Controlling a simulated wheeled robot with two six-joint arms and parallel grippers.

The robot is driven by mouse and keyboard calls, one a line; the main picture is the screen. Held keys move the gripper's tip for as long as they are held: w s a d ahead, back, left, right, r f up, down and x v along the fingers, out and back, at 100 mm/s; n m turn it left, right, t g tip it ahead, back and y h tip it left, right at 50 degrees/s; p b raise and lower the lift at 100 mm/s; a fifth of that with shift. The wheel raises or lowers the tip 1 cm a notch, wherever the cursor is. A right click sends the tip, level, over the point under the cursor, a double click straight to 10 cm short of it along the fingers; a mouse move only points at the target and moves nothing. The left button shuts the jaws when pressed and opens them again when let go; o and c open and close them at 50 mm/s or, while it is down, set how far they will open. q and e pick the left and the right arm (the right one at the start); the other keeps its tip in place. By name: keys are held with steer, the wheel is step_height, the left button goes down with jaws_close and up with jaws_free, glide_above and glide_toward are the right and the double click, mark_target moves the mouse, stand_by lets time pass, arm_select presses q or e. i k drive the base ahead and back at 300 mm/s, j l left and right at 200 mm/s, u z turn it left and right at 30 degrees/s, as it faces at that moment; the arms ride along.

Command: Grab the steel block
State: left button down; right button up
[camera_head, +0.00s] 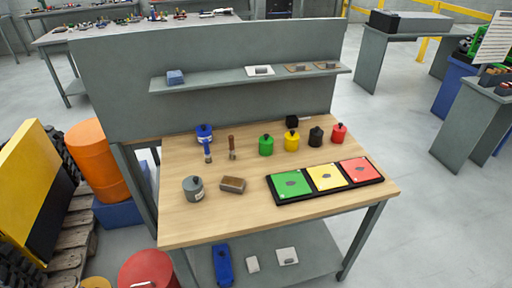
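I cannot tell for certain which thing is the steel block. A small grey block (262,70) lies on a white plate at the middle of the grey shelf (210,82). Two more small dark grey or brownish pieces lie on tan plates (298,67) further right on the shelf. A blue-grey block (175,77) sits at the shelf's left end. A brownish block (232,184) lies on the wooden tabletop (230,225), right of a grey round weight (193,188). Neither of my grippers is in view.
A black tray (330,190) with green, yellow and red plates lies at the table's right. Green (266,145), yellow (292,140), black (316,137) and red (339,133) knobbed weights stand behind it. The table's front left is clear.

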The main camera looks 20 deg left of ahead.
mark_target(230, 183)
steer(key=i+l+u, duration=0.4)
steer(key=i+l, duration=0.2)
steer(key=l, duration=0.2)
steer(key=i+l+u, duration=0.2)
steer(key=l, duration=0.25)
